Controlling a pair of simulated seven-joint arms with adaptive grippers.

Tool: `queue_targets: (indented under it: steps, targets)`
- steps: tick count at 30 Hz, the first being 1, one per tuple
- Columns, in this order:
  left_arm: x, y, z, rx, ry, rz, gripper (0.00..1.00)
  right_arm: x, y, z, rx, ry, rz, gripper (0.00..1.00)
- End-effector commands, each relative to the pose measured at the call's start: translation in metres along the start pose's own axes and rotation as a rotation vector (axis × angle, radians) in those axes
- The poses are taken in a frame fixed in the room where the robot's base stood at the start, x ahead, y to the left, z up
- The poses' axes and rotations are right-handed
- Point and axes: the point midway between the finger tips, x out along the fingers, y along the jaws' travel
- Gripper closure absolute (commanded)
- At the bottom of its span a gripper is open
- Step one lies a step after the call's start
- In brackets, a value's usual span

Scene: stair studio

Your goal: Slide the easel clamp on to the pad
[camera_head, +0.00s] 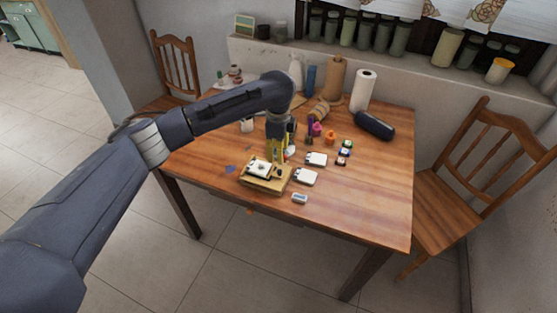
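A small wooden block-like board (265,187) lies near the table's front edge, with a white piece (258,168) on top; this looks like the pad, but I cannot be sure. A small dark piece (278,172) sits at its right side; whether it is the easel clamp is too small to tell. My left gripper (274,158) points down just above the back of the board, with yellow showing around its fingers. I cannot tell whether it touches or holds anything. My arm hides part of the table behind it. My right gripper is not in view.
White flat pieces (316,159) (305,176) and a small grey item (300,198) lie right of the board. The table's right front (370,205) is clear. Chairs flank the table.

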Motion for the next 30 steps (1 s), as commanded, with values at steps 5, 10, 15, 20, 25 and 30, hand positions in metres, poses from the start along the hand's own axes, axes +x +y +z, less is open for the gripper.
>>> queue_targets:
  steps: [5, 10, 15, 20, 25, 30]
  targets:
    - [-0.016, 0.000, 0.000, -0.001, 0.000, 0.000, 0.61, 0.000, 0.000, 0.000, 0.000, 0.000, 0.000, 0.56]
    - [-0.022, 0.000, 0.000, -0.001, 0.000, 0.000, 0.61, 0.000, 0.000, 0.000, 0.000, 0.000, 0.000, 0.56]
    - [-0.023, 0.000, 0.000, -0.001, 0.000, 0.000, 0.61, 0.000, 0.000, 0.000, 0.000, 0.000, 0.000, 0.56]
    - [-0.023, 0.000, 0.000, -0.001, 0.000, 0.001, 0.61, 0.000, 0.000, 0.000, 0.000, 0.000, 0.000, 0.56]
    - [-0.019, 0.002, -0.002, 0.001, 0.004, 0.000, 0.61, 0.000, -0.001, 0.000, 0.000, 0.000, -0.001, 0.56]
    - [0.005, 0.016, -0.020, 0.013, 0.045, -0.016, 0.61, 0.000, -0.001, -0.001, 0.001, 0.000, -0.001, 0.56]
